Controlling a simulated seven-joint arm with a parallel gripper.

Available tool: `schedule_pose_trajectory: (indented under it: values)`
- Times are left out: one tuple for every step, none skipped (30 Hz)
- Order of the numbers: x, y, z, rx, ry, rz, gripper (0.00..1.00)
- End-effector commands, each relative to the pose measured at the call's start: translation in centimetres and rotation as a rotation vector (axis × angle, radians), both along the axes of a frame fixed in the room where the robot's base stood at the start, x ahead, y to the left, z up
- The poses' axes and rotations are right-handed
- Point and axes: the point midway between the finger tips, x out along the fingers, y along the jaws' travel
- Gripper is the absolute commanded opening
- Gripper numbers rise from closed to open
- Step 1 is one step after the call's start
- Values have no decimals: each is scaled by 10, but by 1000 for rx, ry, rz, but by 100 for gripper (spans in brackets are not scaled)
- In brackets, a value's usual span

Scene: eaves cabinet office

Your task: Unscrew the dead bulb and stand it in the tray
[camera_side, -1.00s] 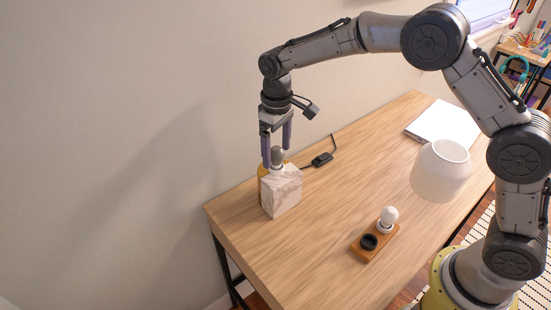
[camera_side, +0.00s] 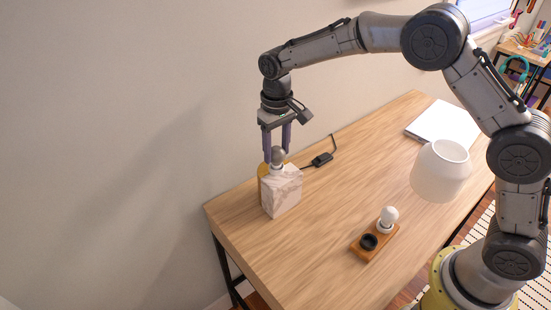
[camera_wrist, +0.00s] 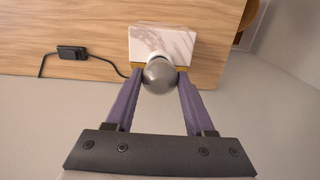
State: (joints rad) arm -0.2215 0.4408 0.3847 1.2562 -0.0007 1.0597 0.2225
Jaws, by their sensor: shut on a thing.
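The dead bulb (camera_side: 278,154) is grey and stands upright in the top of the marble lamp base (camera_side: 281,192). In the wrist view the bulb (camera_wrist: 159,75) sits between my finger tips, with the lamp base (camera_wrist: 163,42) beyond it. My gripper (camera_side: 277,152) points down from above and is shut on the bulb; it also shows in the wrist view (camera_wrist: 159,78). The bulb's lower end is hidden. The wooden tray (camera_side: 359,251) lies to the right on the desk, with a white bulb (camera_side: 388,217) standing at one end and an empty black cup (camera_side: 369,242) at the other.
A white lampshade (camera_side: 440,172) stands on the desk (camera_side: 330,205) to the right. A cord with a black switch (camera_side: 322,159) runs behind the lamp base, near the wall. The desk between lamp base and tray is clear.

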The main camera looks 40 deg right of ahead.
Motion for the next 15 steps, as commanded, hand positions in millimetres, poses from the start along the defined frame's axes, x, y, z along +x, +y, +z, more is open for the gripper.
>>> schedule_pose_trajectory:
  values:
    - [0, 0, 0, 0, 0, 0, 0]
    - [0, 0, 0, 0, 0, 0, 0]
    - [0, 0, 0, 0, 0, 3, 0]
    - [0, 0, 0, 0, 0, 10, 0]
    - [0, 0, 0, 0, 0, 23, 0]
    - [0, 0, 0, 0, 0, 50, 0]
    - [0, 0, 0, 0, 0, 79, 0]
    - [0, 0, 0, 0, 0, 113, 0]
    - [0, 0, 0, 0, 0, 165, 0]
    - [0, 0, 0, 0, 0, 203, 0]
    - [0, 0, 0, 0, 0, 242, 0]
    - [0, 0, 0, 0, 0, 293, 0]
    - [0, 0, 0, 0, -1, 331, 0]
    - [0, 0, 0, 0, -1, 369, 0]
    - [0, 0, 0, 0, -1, 420, 0]
